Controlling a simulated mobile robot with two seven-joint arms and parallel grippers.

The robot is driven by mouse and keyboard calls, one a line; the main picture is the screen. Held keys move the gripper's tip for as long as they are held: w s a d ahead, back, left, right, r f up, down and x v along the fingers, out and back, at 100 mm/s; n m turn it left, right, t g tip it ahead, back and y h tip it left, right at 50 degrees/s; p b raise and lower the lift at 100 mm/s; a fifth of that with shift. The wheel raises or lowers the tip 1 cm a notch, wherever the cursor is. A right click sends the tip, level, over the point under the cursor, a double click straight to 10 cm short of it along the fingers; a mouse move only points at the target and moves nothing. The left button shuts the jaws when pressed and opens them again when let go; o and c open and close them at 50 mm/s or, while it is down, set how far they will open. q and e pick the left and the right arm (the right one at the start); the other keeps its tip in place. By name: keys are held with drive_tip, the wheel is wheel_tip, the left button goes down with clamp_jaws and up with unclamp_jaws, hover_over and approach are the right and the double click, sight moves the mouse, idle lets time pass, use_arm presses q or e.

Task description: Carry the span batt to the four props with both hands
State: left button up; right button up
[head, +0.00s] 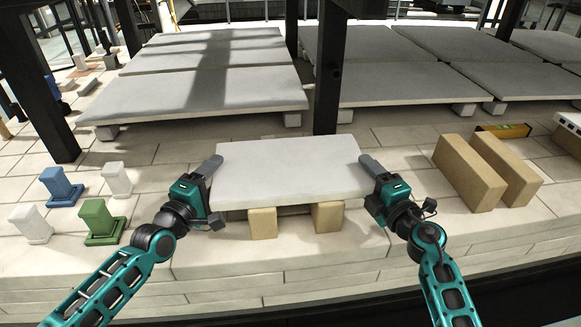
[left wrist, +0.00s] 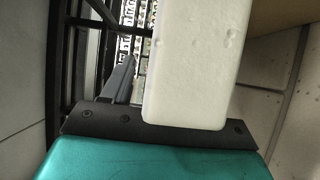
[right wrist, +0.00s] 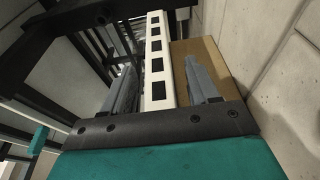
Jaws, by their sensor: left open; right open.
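The span batt (head: 290,172) is a pale flat slab, lying level across two tan blocks, (head: 262,222) and (head: 327,215), near the front edge. Four small props with flat feet stand at the left: blue (head: 60,184), white (head: 117,178), white (head: 30,222) and green (head: 98,219). My left gripper (head: 208,168) is open at the batt's left end. In the left wrist view the pale slab (left wrist: 195,70) hides one finger. My right gripper (head: 372,166) is open at the right end. Its wrist view shows a pale strip with dark square openings between the fingers.
Two tan blocks (head: 468,173) and (head: 505,168) stand right of my right gripper, with a yellow level (head: 503,131) behind. A dark post (head: 328,75) rises behind the batt. Large grey slabs (head: 215,87) fill the back. Bare deck lies between props and batt.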

use_arm(q)
clamp_jaws()
use_arm(e)
clamp_jaws()
idle(1.0)
use_arm(q)
drive_tip(key=shift+r, duration=0.4)
use_arm(e)
drive_tip(key=shift+r, duration=0.3)
